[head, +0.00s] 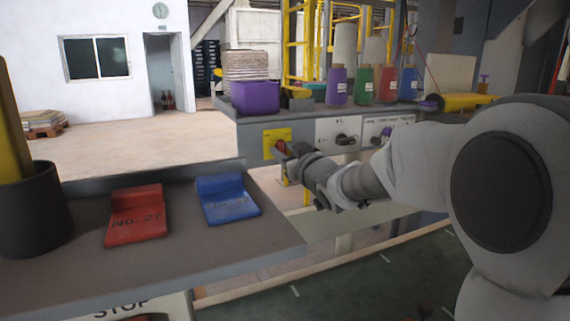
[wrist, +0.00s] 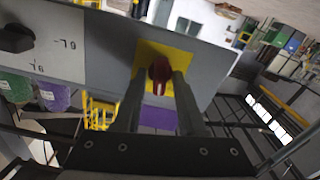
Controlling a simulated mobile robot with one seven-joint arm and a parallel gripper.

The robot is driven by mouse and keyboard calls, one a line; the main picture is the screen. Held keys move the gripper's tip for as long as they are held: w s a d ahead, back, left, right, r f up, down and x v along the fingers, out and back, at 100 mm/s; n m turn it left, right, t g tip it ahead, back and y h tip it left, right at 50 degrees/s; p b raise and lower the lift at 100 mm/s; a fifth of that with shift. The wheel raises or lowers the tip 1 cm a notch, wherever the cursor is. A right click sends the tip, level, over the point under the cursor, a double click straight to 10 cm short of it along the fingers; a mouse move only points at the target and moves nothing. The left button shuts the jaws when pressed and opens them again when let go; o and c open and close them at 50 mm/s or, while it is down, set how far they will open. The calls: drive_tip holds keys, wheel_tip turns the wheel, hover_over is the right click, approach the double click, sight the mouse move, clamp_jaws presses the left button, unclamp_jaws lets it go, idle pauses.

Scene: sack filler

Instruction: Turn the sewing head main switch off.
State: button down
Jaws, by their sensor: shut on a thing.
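The main switch is a red rotary knob (head: 281,147) on a yellow plate (head: 270,134), at the left end of the grey panel front. In the wrist view the red knob (wrist: 159,72) stands in front of the yellow plate (wrist: 190,60), with a pale mark on its handle. My gripper (head: 287,151) reaches the knob from the right in the head view and partly covers it. In the wrist view its two dark fingers (wrist: 161,84) lie on either side of the knob, shut on it. The plate's lettering is too small to read.
Right of the yellow plate sits a black knob (head: 345,139) on a white panel, with another control (head: 384,137) beyond. A purple bin (head: 256,97) and thread cones (head: 363,86) stand above. A red block (head: 137,215) and blue block (head: 228,199) lie on the near table.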

drive_tip(key=n+b, duration=0.2)
drive_tip(key=n, duration=0.1)
drive_tip(key=shift+f+n+b, duration=0.2)
drive_tip(key=shift+n+b, duration=0.1)
drive_tip(key=shift+b, duration=0.1)
drive_tip(key=shift+r+n+b, duration=0.15)
drive_tip(key=shift+n+b, duration=0.95)
drive_tip(key=shift+n, duration=0.6)
drive_tip(key=c, duration=0.8)
unclamp_jaws()
drive_tip(key=shift+s, duration=0.1)
drive_tip(key=p+v, duration=0.3)
drive_tip(key=v, duration=1.4)
drive_tip(key=shift+s, duration=0.15)
